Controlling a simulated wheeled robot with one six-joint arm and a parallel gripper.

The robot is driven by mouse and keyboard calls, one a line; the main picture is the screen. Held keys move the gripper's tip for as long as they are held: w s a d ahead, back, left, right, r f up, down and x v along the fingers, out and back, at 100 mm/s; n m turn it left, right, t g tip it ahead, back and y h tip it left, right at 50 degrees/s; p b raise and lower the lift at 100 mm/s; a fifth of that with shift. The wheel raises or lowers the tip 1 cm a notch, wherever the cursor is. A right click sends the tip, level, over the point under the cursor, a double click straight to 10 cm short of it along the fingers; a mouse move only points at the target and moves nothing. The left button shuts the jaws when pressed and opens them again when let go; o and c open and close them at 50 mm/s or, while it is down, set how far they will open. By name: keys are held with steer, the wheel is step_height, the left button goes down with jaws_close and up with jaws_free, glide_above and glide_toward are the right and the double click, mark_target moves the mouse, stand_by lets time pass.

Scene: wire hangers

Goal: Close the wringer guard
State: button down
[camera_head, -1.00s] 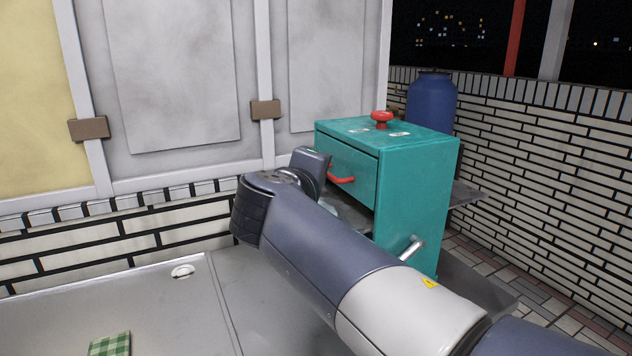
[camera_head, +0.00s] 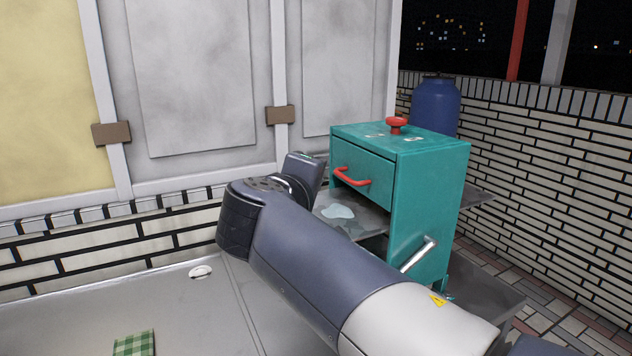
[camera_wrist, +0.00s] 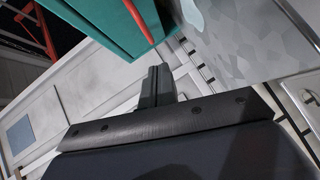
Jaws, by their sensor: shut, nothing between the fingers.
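The teal wringer box (camera_head: 425,185) stands right of centre in the head view. Its front guard panel (camera_head: 362,180) carries a red handle (camera_head: 351,177) and looks flush or nearly flush with the box; I cannot tell whether it is fully shut. In the wrist view the teal panel (camera_wrist: 88,22) and the red handle (camera_wrist: 138,20) are at the top. My gripper (camera_wrist: 158,72) is shut and empty, below the handle in that view and apart from it. In the head view the fingers are hidden behind my arm.
A grey metal tray (camera_head: 325,207) with a pale wet patch juts out under the panel. A red knob (camera_head: 397,123) tops the box and a metal crank (camera_head: 420,254) is on its side. A blue tank (camera_head: 436,103) stands behind. A green checked cloth (camera_head: 134,344) lies on the sink at front left.

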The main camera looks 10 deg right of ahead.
steer(key=v, duration=0.7)
steer(key=shift+s+a+f+p, duration=0.1)
steer(key=shift+a+f+p, duration=0.15)
steer(key=shift+p, duration=0.15)
steer(key=shift+d, duration=0.1)
